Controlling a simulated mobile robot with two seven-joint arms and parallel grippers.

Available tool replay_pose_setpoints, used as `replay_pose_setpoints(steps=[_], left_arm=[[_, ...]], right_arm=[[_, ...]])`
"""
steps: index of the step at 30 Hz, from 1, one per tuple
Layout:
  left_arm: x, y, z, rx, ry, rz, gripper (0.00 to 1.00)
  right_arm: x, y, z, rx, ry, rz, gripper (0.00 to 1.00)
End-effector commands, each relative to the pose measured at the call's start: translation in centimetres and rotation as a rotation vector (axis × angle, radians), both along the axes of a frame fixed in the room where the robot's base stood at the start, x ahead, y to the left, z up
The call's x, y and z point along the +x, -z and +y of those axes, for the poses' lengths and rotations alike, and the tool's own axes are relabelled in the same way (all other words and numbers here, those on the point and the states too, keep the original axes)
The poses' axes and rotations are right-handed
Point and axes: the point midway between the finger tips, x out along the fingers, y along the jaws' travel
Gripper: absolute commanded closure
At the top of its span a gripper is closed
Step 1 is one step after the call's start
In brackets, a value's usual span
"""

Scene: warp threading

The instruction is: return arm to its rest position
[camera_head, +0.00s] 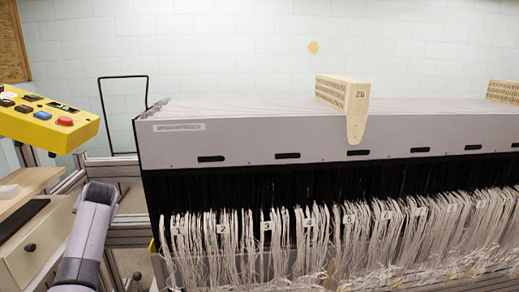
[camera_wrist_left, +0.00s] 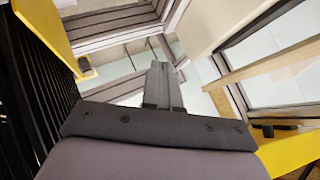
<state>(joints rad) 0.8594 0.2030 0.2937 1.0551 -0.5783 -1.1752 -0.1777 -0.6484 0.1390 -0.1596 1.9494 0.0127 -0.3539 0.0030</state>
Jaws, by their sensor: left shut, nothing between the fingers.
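My left gripper (camera_wrist_left: 158,68) shows in the left wrist view, its two grey fingers together and nothing between them. It points into open space among metal frame bars and touches nothing that I can see. In the head view a grey part of my left arm (camera_head: 86,240) stands at the lower left, left of the loom's thread bundles; the gripper's fingers cannot be made out there. My right gripper is in neither view.
A grey loom panel (camera_head: 240,142) with hanging white threads (camera_head: 300,240) fills the middle and right. A wooden numbered block (camera_head: 343,94) sits on top. Metal frame bars (camera_wrist_left: 112,25) surround the left gripper.

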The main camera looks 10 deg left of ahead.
Motion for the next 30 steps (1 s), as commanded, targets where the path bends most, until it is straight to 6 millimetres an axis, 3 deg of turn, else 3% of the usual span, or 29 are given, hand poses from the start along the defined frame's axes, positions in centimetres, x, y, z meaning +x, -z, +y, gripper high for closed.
replay_pose_setpoints(steps=[1, 3, 8, 14, 22, 30], left_arm=[[-0.5, 2.2, -0.7, 0.017, 0.030, 0.001, 1.00], [-1.1, 4.6, -1.8, 0.033, 0.075, -0.010, 1.00], [-3.0, 9.8, -5.0, 0.047, 0.187, -0.036, 1.00], [-6.7, 16.0, -10.1, 0.016, 0.333, -0.071, 1.00], [-14.3, 22.5, -18.4, -0.112, 0.515, -0.127, 1.00], [-24.1, 25.4, -27.1, -0.332, 0.634, -0.196, 1.00]], right_arm=[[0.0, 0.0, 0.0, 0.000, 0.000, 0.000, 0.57], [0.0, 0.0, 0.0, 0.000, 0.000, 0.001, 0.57], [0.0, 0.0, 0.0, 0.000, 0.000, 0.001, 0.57], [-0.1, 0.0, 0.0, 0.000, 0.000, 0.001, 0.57], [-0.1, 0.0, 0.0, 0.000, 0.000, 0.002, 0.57], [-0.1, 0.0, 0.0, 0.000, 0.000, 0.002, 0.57]])
